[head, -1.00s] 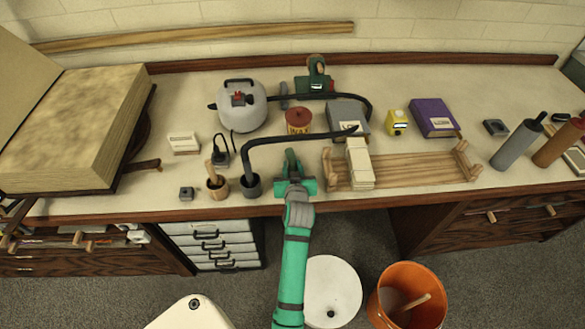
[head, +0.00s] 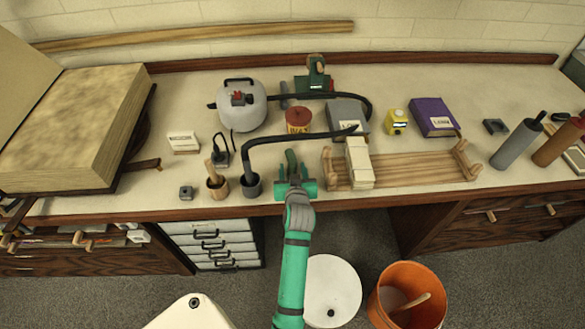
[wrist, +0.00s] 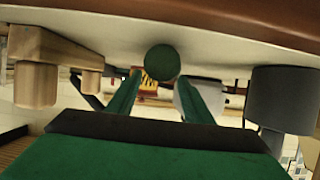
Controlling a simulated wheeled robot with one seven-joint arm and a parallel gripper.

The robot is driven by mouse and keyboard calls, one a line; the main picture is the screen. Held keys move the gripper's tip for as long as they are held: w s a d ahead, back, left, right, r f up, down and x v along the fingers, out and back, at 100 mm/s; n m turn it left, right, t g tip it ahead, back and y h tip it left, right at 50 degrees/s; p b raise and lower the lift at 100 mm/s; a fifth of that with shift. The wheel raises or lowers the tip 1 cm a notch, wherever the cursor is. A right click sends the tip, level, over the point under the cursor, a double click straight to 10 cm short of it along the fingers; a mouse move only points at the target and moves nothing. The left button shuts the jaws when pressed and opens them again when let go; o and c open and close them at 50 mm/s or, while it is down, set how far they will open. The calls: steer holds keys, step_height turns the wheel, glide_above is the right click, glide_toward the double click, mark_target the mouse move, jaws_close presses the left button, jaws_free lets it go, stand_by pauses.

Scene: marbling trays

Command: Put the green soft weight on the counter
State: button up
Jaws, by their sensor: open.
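The green soft weight (wrist: 162,62) shows in the wrist view as a dark green rounded shape against the pale counter (wrist: 225,50), which fills the upper part of that picture. My gripper (wrist: 160,88) is open, with a green finger on either side just below the weight in the picture. The fingers do not look closed on it. In the head view my gripper (head: 291,160) reaches over the front edge of the counter (head: 400,75), low at its surface. There the weight is hard to tell apart from the green fingers.
A wooden rack (head: 410,170) with pale blocks stands to the right. A red wax tin (head: 298,120) and a white tank (head: 240,105) are behind. An orange bucket (head: 408,295) is on the floor.

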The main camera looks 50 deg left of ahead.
steer(key=v, duration=1)
steer(key=shift+s+d+r, duration=0.15)
steer(key=shift+d+r, duration=0.05)
steer(key=s+d+f+m+t+h, duration=0.2)
steer(key=s+d, duration=0.1)
steer(key=d, duration=0.5)
steer(key=s+d+f+m+t+h, duration=0.1)
steer(key=s+d+f+m, duration=0.1)
steer(key=d, duration=0.7)
steer(key=s+d+f+m+t+h, duration=0.2)
steer(key=s+d, duration=0.1)
steer(key=d, duration=0.5)
steer(key=s+d+r+m+t+h, duration=0.1)
steer(key=s+d+r+m+h, duration=0.1)
steer(key=s+d, duration=0.4)
steer(key=s+d+r+m+h, duration=0.2)
steer(key=s+d+r+h, duration=0.1)
steer(key=s+d, duration=0.4)
steer(key=s+r, duration=0.1)
steer(key=s, duration=0.1)
steer(key=shift+s+r+t+h, duration=0.3)
steer(key=shift+r+t, duration=0.05)
steer(key=shift+t, duration=0.05)
